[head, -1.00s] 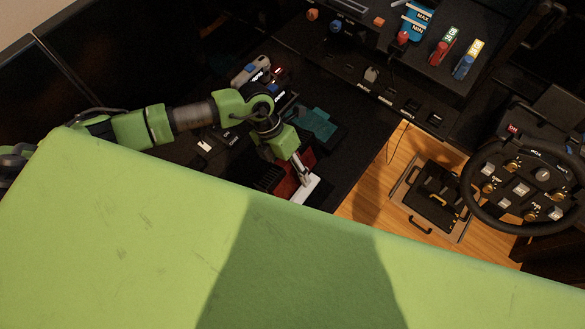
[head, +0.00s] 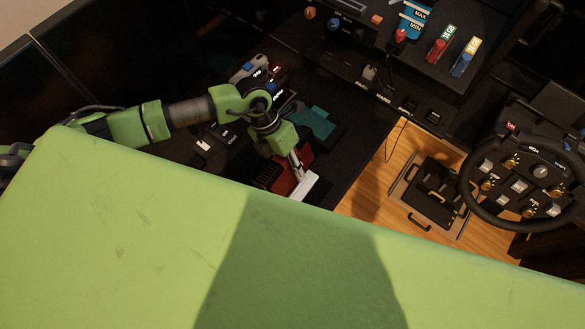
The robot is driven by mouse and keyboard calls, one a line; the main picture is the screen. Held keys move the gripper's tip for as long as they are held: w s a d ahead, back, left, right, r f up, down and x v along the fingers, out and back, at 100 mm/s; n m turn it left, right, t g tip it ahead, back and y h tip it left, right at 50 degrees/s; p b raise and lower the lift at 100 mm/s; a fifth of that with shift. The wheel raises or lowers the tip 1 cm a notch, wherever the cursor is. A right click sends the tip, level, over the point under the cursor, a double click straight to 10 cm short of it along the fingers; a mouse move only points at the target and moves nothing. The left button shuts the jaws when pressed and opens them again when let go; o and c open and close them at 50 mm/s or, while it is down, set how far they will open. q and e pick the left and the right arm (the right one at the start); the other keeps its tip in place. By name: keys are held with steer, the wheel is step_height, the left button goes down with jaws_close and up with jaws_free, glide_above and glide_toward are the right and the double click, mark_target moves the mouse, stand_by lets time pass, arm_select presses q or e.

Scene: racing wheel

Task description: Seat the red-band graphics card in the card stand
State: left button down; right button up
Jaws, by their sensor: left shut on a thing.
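My left gripper (head: 298,168) points down over the dark desk, close above my green body edge. It is shut on a dark red piece, which appears to be the red-band graphics card (head: 285,184); my body edge hides its lower part. A white strip shows beside the fingers, and I cannot tell what it belongs to. A black slotted thing (head: 266,176), possibly the card stand, is just left of the red piece. I cannot tell whether the card touches it or sits in it. My right gripper is not in view.
A teal piece (head: 312,123) lies behind the gripper. A grey controller-like thing (head: 249,69) is further back. A shelf holds red (head: 437,51) and blue (head: 463,64) sticks. A racing wheel (head: 524,183) stands at right. Dark desk to the right of the gripper is clear.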

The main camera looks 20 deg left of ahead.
arm_select(q)
step_height(320, 180, up, 2)
steer(key=shift+w+r+b, duration=0.1)
steer(key=shift+r+b, duration=0.05)
steer(key=shift+b, duration=0.6)
steer(key=s+d+r+b, duration=0.4)
steer(key=s+d+r, duration=0.4)
steer(key=d+r, duration=0.2)
steer(key=shift+s+d, duration=0.35)
steer(key=shift+d, duration=0.35)
steer(key=shift+a+r, duration=0.1)
